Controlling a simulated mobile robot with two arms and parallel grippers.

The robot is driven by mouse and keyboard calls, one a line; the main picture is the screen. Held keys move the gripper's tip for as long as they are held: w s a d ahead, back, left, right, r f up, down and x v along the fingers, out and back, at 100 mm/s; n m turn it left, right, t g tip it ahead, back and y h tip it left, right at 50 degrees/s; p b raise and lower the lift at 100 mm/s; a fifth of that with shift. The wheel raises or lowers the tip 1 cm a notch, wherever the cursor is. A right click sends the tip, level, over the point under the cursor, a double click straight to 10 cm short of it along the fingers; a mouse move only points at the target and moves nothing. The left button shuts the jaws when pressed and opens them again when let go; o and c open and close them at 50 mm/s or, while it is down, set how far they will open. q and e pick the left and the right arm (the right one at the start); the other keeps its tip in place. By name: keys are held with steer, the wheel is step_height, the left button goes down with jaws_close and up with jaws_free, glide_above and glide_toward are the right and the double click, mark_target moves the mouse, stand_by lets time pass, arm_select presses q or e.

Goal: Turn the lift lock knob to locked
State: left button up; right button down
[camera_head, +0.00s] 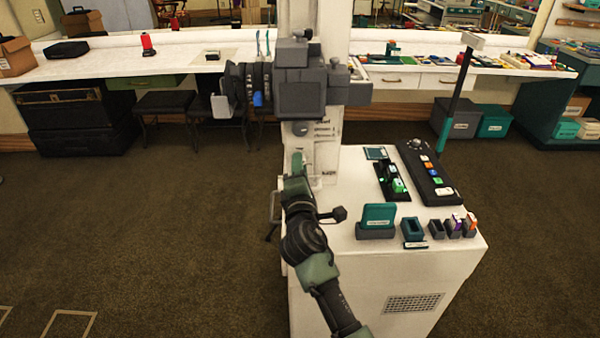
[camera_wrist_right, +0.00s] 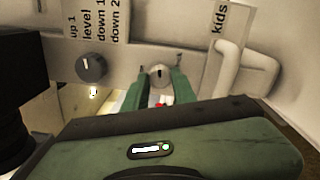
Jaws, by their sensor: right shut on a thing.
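My right gripper (camera_head: 297,160) is up against the white column below the camera rig. In the right wrist view its two green fingers (camera_wrist_right: 157,88) are closed on a small round silver knob (camera_wrist_right: 160,74) with a short upright dark mark. I take this to be the lift lock knob; no locked or unlocked wording is readable beside it. In the head view the gripper hides this knob. A larger dark grey knob (camera_wrist_right: 91,67) sits to its left, under a label (camera_wrist_right: 98,18) reading up 1, level, down 1, down 2. My left gripper is not in view.
A white handle (camera_wrist_right: 232,62) sticks out right of the fingers, near a label (camera_wrist_right: 231,22) reading kids. The big camera (camera_head: 300,90) overhangs the column. A white cabinet top (camera_head: 375,220) to the right carries control panels and small holders. Open floor lies left.

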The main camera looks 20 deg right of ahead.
steer(key=shift+f+m, duration=0.15)
steer(key=shift+m, duration=0.55)
steer(key=shift+b, duration=0.35)
steer(key=c, duration=1.1)
jaws_free()
steer(key=shift+c, duration=0.2)
steer(key=v, duration=0.7)
steer(key=shift+s+b, duration=0.35)
steer(key=shift+s, duration=0.05)
steer(key=shift+a, duration=0.15)
